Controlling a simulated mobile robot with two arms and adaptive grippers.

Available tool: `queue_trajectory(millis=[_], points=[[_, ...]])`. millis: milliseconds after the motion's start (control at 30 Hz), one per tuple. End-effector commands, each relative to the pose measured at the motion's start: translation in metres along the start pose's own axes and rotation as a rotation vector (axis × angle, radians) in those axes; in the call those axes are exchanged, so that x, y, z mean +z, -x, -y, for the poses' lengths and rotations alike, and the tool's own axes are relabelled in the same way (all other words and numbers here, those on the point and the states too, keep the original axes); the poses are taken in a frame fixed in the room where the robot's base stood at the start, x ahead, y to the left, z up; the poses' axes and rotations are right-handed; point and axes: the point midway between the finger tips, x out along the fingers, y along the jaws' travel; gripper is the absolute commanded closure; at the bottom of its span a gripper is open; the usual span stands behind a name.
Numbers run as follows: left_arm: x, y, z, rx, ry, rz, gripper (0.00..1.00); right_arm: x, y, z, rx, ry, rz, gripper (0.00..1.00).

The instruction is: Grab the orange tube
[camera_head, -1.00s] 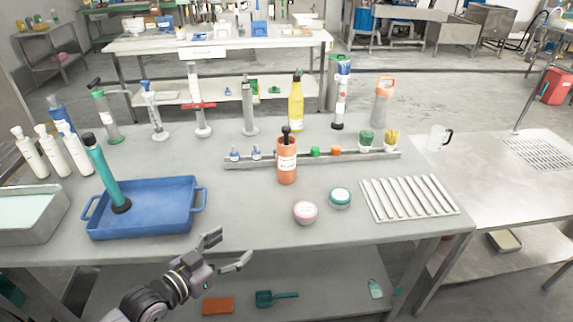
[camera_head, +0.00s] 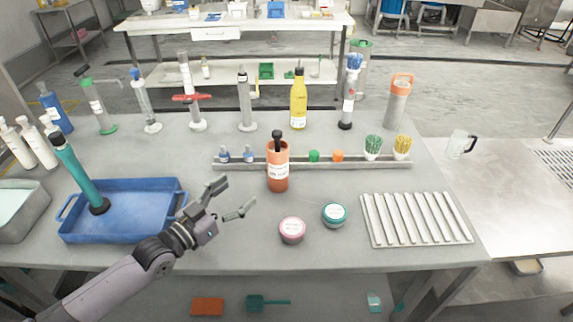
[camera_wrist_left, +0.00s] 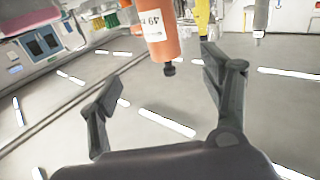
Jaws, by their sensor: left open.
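The orange tube (camera_head: 278,172) stands upright on the grey table, with a white label and a black top. In the left wrist view the tube (camera_wrist_left: 160,30) shows upside down, beyond the fingers and between them, with its lower part cut off by the top edge. My left gripper (camera_head: 230,198) is open and empty, to the left of the tube and nearer the table's front. Its two spread fingers also show in the left wrist view (camera_wrist_left: 155,85). The fingers do not touch the tube. My right gripper is not in view.
A long grey rack (camera_head: 310,163) with small bottles and brushes runs behind the tube. A pink-lidded jar (camera_head: 292,229) and a teal-lidded jar (camera_head: 334,214) stand in front. A blue tray (camera_head: 125,225) lies left, a ridged plate (camera_head: 415,220) right. A yellow bottle (camera_head: 298,105) stands behind.

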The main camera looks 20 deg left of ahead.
Motion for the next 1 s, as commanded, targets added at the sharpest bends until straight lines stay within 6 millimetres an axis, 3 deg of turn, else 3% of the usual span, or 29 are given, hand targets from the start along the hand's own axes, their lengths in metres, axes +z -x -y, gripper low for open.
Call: queue_trajectory(millis=[533, 867, 1000], points=[[0.001, -0.098, 0.000, 0.000, 0.002, -0.006, 0.28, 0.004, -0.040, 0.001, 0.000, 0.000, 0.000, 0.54], [0.001, -0.126, 0.001, 0.000, 0.001, -0.003, 0.28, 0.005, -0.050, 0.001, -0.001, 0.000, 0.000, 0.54], [0.001, -0.147, 0.003, 0.000, 0.001, -0.005, 0.28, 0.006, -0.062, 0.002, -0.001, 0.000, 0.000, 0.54]])
